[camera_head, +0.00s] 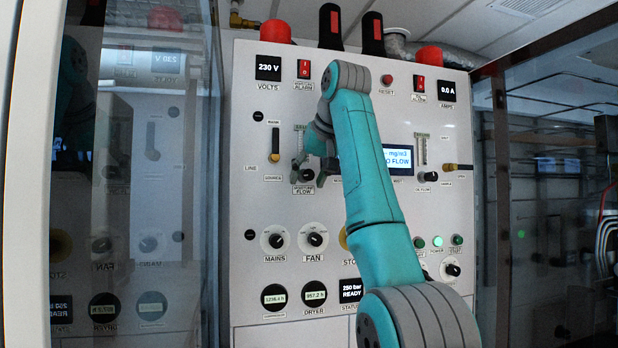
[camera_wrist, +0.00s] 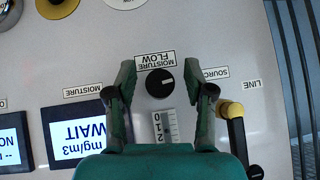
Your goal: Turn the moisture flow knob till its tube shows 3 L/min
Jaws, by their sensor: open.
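The moisture flow knob (camera_wrist: 160,83) is a round black knob with a pale pointer mark, beside its "MOISTURE FLOW" label (camera_wrist: 155,60) in the upside-down wrist view. It also shows in the head view (camera_head: 306,175). Its tube (camera_wrist: 165,125) has a scale with low digits visible; my gripper body covers the rest, and I cannot read a float. In the head view the tube (camera_head: 299,139) is small and partly hidden. My gripper (camera_wrist: 165,75) is open, one finger on each side of the knob, with gaps between; it also shows at the panel in the head view (camera_head: 312,165).
A source lever with a yellow end (camera_wrist: 231,110) stands close beside one finger. The moisture display (camera_wrist: 87,133) reads "mg/m3 WAIT". Another flow knob (camera_head: 430,177) with its tube (camera_head: 421,150) is to the right. Mains (camera_head: 276,240) and fan (camera_head: 314,239) knobs lie below.

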